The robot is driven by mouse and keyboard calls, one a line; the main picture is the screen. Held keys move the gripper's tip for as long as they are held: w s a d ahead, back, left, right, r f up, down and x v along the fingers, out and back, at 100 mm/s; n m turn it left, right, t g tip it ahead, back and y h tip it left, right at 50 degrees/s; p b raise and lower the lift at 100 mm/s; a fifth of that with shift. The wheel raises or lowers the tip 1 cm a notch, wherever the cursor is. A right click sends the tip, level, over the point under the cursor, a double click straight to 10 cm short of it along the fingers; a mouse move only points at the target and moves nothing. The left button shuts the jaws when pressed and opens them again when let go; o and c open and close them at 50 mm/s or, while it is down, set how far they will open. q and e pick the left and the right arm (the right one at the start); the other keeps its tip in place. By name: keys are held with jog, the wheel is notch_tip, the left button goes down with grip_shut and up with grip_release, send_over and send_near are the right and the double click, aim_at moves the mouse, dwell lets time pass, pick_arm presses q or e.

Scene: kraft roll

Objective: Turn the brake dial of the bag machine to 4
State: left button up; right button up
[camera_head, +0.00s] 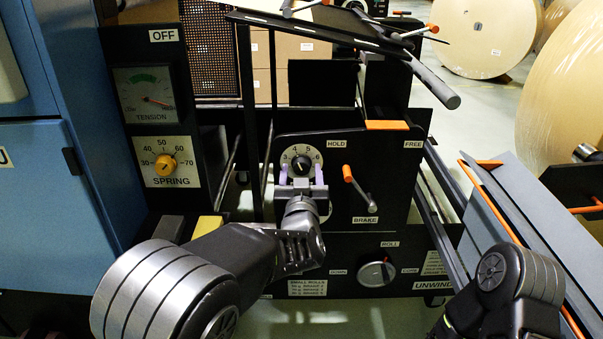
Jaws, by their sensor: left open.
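The brake dial (301,155) is a round pale plate with a dark knob, on the black panel of the bag machine. The numbers 3, 4, 5 and 6 show along its upper edge. My left gripper (301,177) is in front of the dial. It is open, with one purple finger on each side of the lower part of the knob. I cannot tell whether the fingers touch the knob. The gripper hides the lower part of the dial, and the knob's setting is too small to read surely. My right arm is at the lower right, its gripper out of view.
An orange-tipped brake lever (358,188) stands just right of the dial, between HOLD and FREE labels. A roll knob (376,273) is below. A yellow spring knob (165,164) and tension gauge (146,96) are at the left. Large kraft rolls (487,35) stand behind at right.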

pick_arm(q)
jog(key=s+p, duration=0.2)
jog(key=s, duration=0.5)
jog(key=shift+s, duration=0.35)
